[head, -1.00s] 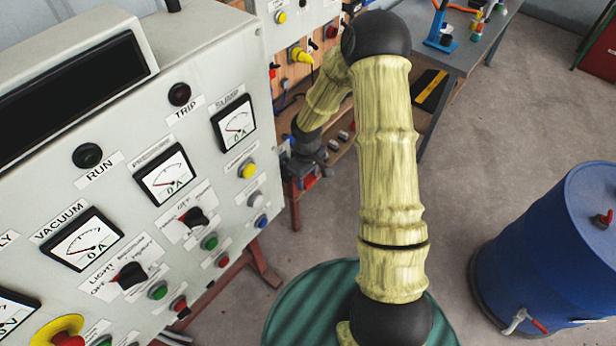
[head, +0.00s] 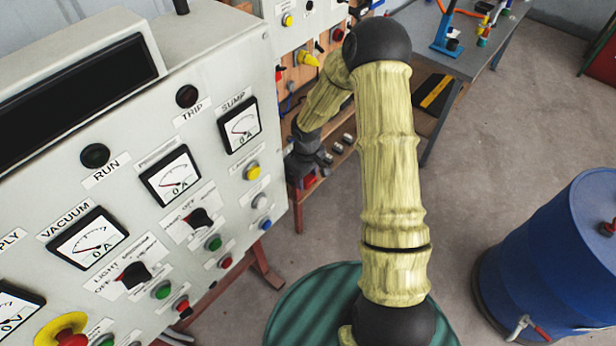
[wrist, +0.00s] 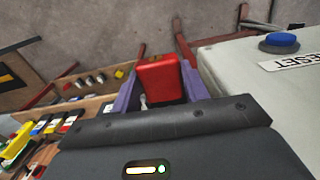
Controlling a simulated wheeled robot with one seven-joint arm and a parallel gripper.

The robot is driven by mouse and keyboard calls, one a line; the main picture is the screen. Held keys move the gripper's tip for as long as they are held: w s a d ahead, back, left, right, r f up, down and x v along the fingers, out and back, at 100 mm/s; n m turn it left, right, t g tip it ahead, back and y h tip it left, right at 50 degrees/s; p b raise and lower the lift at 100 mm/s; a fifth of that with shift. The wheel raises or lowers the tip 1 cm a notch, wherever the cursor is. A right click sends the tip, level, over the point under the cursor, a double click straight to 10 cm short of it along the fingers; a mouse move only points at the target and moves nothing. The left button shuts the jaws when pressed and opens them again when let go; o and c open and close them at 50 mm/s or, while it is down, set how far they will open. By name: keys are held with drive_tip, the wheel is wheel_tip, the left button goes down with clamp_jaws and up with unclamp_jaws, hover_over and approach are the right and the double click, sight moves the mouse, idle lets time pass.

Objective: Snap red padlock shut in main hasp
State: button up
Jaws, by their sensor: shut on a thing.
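The red padlock (wrist: 160,78) sits between the two purple fingers of my gripper (wrist: 160,90) in the wrist view. The fingers are shut on it from both sides, and a small pale piece beside its lower left may be part of its shackle. In the head view my gripper (head: 308,174) is low beside the right edge of the grey control panel, with a small patch of red at it. I cannot make out the main hasp in either view, nor whether the padlock touches it.
The grey control panel (head: 140,150) with dials and knobs fills the left; its blue RESET button (wrist: 279,43) is at upper right in the wrist view. A wooden board with coloured fittings stands behind my gripper. A blue drum (head: 550,265) stands right on open floor.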

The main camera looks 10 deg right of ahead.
drive_tip(key=shift+w+a, duration=0.6)
drive_tip(key=shift+w, duration=0.25)
idle(0.5)
drive_tip(key=o, duration=1.2)
drive_tip(key=shift+r, duration=0.15)
wheel_tip(320, 180, up, 17)
drive_tip(key=b, duration=0.4)
drive_tip(key=shift+r, duration=0.1)
drive_tip(key=shift+d, duration=0.1)
